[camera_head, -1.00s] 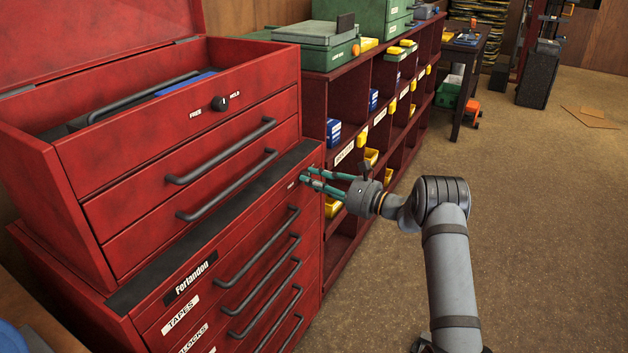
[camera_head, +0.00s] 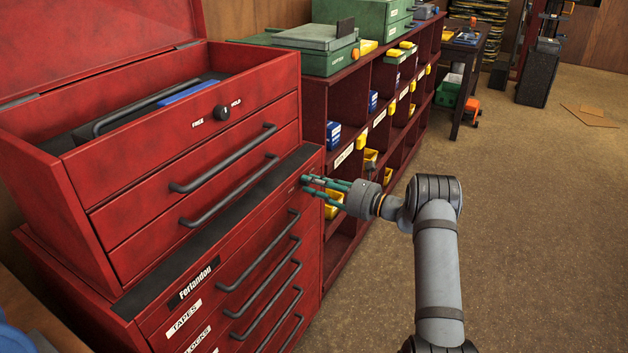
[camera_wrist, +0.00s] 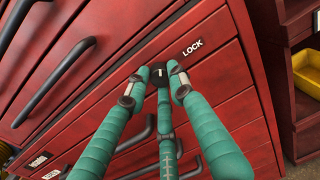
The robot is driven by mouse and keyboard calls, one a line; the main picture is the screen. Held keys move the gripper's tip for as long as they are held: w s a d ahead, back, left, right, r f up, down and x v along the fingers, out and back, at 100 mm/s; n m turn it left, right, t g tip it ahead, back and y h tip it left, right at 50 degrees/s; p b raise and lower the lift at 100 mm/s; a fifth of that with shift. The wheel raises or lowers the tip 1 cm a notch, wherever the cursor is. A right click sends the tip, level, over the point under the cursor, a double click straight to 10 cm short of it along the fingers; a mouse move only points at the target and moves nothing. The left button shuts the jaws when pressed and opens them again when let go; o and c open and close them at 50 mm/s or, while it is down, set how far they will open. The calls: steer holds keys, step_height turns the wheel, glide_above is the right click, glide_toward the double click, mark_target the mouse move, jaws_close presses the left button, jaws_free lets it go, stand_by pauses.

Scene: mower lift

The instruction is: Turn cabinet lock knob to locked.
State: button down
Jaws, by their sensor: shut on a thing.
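The cabinet lock knob (camera_wrist: 158,76) is a small dark disc with a white mark. It is on the red lower cabinet's face beside a white LOCK label (camera_wrist: 193,48). My gripper (camera_head: 306,182) is at the upper right corner of this cabinet in the head view. In the wrist view my gripper (camera_wrist: 157,72) has its teal fingertips closed around the knob. The fingers hide the knob's edges, and in the head view they cover it. I cannot tell from the mark whether it is set to locked.
A red top chest (camera_head: 190,150) with an open lid stands on the lower cabinet, with a separate FREE/HOLD knob (camera_head: 221,112). Drawer handles (camera_head: 268,255) stick out below my gripper. A dark red shelf (camera_head: 345,100) with bins stands behind. The floor (camera_head: 540,230) at right is clear.

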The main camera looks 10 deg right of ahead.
steer(key=m+p, duration=0.2)
steer(key=m, duration=0.3)
steer(key=m+p, duration=0.1)
steer(key=m, duration=0.4)
steer(key=shift+d+r+m+g+y+p, duration=0.1)
steer(key=shift+m+g+y+p, duration=0.2)
steer(key=shift+g+p, duration=0.1)
steer(key=shift+w, duration=0.1)
stand_by(0.3)
steer(key=c, duration=1.5)
jaws_free()
steer(key=v, duration=1.2)
